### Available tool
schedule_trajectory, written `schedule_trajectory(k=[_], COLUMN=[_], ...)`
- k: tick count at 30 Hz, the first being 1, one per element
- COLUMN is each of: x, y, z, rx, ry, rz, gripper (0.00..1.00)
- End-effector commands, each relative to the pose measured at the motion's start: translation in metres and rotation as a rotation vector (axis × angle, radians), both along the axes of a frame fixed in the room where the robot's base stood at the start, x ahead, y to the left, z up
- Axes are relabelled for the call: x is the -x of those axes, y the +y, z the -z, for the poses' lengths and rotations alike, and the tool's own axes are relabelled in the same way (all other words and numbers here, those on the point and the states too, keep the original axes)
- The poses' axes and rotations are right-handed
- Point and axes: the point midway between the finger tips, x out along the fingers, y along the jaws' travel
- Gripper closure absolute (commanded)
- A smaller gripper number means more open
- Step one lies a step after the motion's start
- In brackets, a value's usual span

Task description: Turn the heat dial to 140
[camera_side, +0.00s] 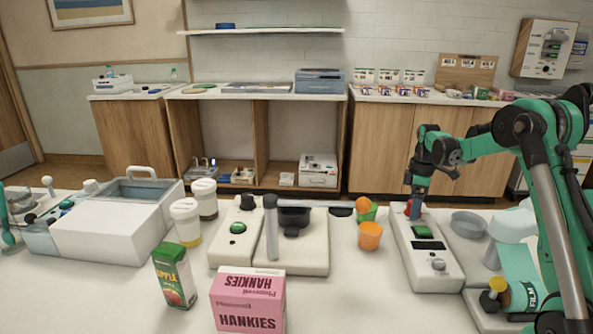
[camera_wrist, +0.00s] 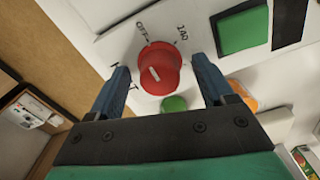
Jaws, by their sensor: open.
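The red heat dial (camera_wrist: 160,68) is on a white panel in the wrist view, with a short white pointer mark on its face. Printed marks stand around it: "OFF" above and one to its upper right that looks like 140; the others are partly hidden by my fingers. My gripper (camera_wrist: 159,88) is open, with one blue finger on each side of the dial; whether they touch it I cannot tell. In the side view my gripper (camera_side: 416,207) points down at the far end of the white control unit (camera_side: 432,265), and the dial is mostly hidden there.
A pink hankies box (camera_side: 248,300) is at the front.

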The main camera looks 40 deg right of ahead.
Motion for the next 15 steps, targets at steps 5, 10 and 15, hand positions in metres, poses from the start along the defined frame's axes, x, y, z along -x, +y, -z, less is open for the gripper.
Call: schedule_trajectory(k=[5, 10, 15], x=[0.0001, 0.0001, 0.0001], y=[0.0001, 0.0001, 0.0001], z=[0.0018, 0.0015, 0.0014], rx=[0.000, 0.000, 0.000], ry=[0.000, 0.000, 0.000], rz=[0.000, 0.000, 0.000], gripper=[0.25, 0.51, 0.99])
